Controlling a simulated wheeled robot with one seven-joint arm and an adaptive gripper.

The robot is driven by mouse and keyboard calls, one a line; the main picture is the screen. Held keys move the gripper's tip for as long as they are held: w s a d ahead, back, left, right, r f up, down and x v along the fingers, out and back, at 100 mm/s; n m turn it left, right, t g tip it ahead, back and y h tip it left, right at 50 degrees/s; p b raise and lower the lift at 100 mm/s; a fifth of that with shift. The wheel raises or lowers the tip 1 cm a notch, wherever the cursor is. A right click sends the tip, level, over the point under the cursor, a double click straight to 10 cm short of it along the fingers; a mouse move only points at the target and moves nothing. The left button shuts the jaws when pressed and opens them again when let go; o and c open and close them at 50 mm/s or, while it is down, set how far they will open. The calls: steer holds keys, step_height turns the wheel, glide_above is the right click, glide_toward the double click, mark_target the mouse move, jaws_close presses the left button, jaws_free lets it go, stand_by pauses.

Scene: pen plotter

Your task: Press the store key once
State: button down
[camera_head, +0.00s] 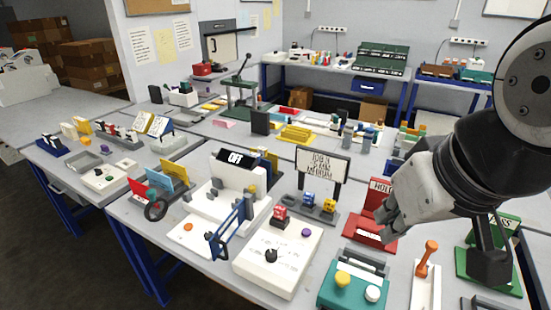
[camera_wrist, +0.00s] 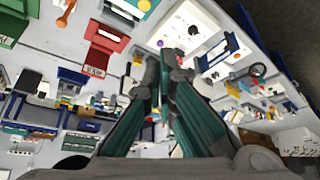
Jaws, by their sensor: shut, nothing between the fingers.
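I cannot make out a label reading store on any key. A white box (camera_head: 262,278) at the front middle carries a black knob (camera_head: 270,256), a purple button (camera_head: 306,232) and a red block (camera_head: 281,213). To its right, a teal box (camera_head: 330,294) has a yellow button (camera_head: 343,278) and a white button (camera_head: 372,293). A white machine (camera_head: 225,202) shows OFF on its black display (camera_head: 237,158). My gripper (camera_head: 388,218) is shut and empty, raised above the table near the red stand. In the wrist view its fingers (camera_wrist: 157,70) are together, and touch nothing I can see.
A red stand (camera_head: 371,229) marked HOLD is beside my gripper. A sign (camera_head: 322,163) with writing including MEDIUM stands behind the white box. An orange-handled lever (camera_head: 428,256) and a green stand (camera_head: 505,235) are at right. The tables are crowded, with narrow gaps.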

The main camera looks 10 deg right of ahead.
steer(key=shift+w, duration=0.1)
steer(key=n+g+h+b, duration=0.1)
steer(key=n+h+b, duration=0.1)
steer(key=n+h, duration=0.95)
glide_above(308, 233)
step_height(308, 233, down, 28)
steer(key=n+y, duration=0.4)
steer(key=shift+r+m+h, duration=0.1)
steer(key=shift+m+h, duration=0.15)
steer(key=shift+f+b, duration=2.05)
steer(key=shift+f, duration=2.35)
